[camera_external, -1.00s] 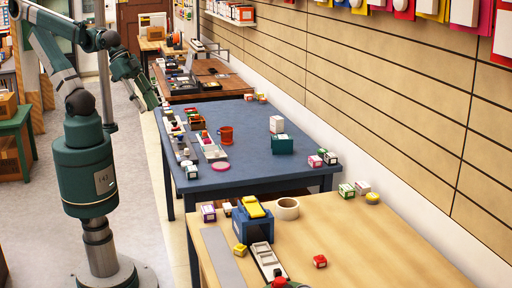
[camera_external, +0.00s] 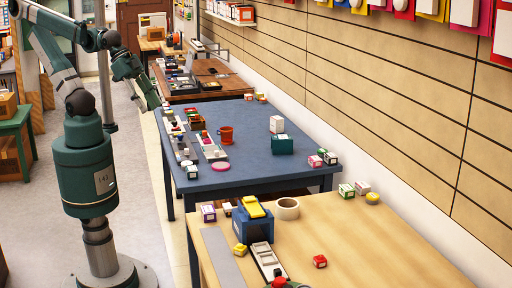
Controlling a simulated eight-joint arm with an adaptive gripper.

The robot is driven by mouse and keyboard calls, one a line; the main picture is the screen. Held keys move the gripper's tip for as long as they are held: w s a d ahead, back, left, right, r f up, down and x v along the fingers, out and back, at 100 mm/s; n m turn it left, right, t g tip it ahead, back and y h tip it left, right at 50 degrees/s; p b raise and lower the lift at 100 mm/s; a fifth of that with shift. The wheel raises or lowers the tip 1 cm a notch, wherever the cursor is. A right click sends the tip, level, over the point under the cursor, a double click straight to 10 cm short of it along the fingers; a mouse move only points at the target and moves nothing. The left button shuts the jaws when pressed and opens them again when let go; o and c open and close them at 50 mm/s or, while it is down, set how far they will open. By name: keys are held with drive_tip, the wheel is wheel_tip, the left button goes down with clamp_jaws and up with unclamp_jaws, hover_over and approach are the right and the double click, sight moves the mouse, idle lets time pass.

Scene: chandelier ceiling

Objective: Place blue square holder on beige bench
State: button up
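The blue square holder (camera_external: 260,231) stands on the left part of the beige bench (camera_external: 362,232), with a yellow item (camera_external: 254,206) on top of it. Its bottom seems to rest on the bench top. My gripper (camera_external: 154,101) is at the end of my green arm, at the left edge of the blue table and far from the holder. The gripper is small and dark here, and its fingers cannot be made out. I see nothing clearly held in it.
A tape roll (camera_external: 287,208), a red box (camera_external: 320,261), a yellow item (camera_external: 240,250) and a grey tray (camera_external: 265,258) are on the bench near the holder. The blue table (camera_external: 255,178) behind carries an orange mug (camera_external: 226,135) and a teal box (camera_external: 281,145).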

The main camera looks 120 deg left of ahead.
drive_tip(key=w+a+f+n+g+y, duration=0.1)
drive_tip(key=w+a+f+n, duration=0.15)
drive_tip(key=a, duration=0.75)
drive_tip(key=w+a+f+n+g+y, duration=0.15)
drive_tip(key=a+n, duration=0.25)
drive_tip(key=a, duration=0.5)
drive_tip(key=w+a+f+n+g+y, duration=0.1)
drive_tip(key=w+a+f+n, duration=0.2)
drive_tip(key=a, duration=0.7)
drive_tip(key=s+a+f+n+g, duration=0.1)
drive_tip(key=s+a+f, duration=0.3)
drive_tip(key=a, duration=0.5)
drive_tip(key=s+a+f+n+g, duration=0.1)
drive_tip(key=s+a+f+n, duration=0.2)
drive_tip(key=a+f, duration=0.3)
drive_tip(key=s+a+f+n+g, duration=0.1)
drive_tip(key=s+a+f+n, duration=0.3)
drive_tip(key=a, duration=0.8)
drive_tip(key=shift+s+a+f+y, duration=0.15)
drive_tip(key=shift+s+f+y, duration=0.2)
drive_tip(key=shift+f, duration=0.25)
drive_tip(key=shift+g, duration=0.25)
drive_tip(key=shift+x, duration=1.3)
drive_tip(key=shift+f+b, duration=0.1)
drive_tip(key=shift+b, duration=0.2)
drive_tip(key=shift+b+x, duration=0.5)
drive_tip(key=shift+x, duration=2)
